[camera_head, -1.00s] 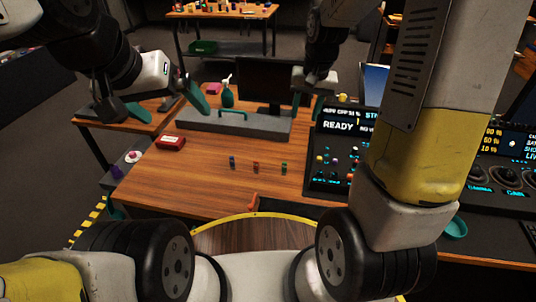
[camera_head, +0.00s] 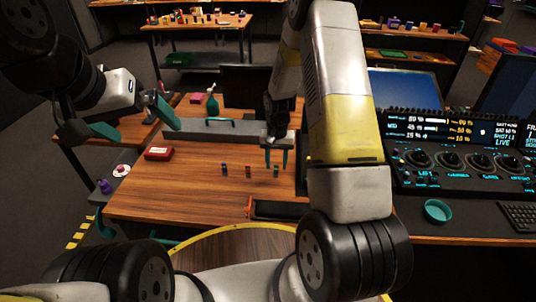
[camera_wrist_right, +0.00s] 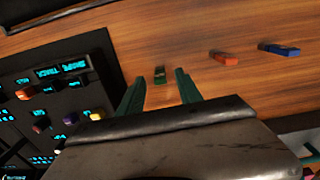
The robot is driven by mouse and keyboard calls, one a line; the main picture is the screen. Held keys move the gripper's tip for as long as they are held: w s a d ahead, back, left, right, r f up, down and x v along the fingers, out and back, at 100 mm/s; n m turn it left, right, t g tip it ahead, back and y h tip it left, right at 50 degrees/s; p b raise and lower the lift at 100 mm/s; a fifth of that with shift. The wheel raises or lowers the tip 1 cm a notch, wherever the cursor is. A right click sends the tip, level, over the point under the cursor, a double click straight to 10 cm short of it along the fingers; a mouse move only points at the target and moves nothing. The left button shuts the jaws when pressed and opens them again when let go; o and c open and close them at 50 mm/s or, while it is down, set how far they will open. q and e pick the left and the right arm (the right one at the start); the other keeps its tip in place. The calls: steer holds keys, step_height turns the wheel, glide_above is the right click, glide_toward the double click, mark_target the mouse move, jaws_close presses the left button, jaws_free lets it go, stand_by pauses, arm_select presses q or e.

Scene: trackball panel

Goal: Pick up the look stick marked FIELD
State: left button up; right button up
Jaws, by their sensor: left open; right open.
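No marking is legible, so I cannot tell which is FIELD. The red stick (camera_wrist_right: 224,57) and blue stick (camera_wrist_right: 279,49) lie off to the right there. My left gripper (camera_head: 147,133) is open and empty, left of the table.
A dark tray (camera_head: 278,209) is at the front edge. A control panel (camera_head: 450,160) stands right.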

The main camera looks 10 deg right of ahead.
steer(key=shift+f, duration=0.75)
jaws_close()
steer(key=shift+r, duration=0.1)
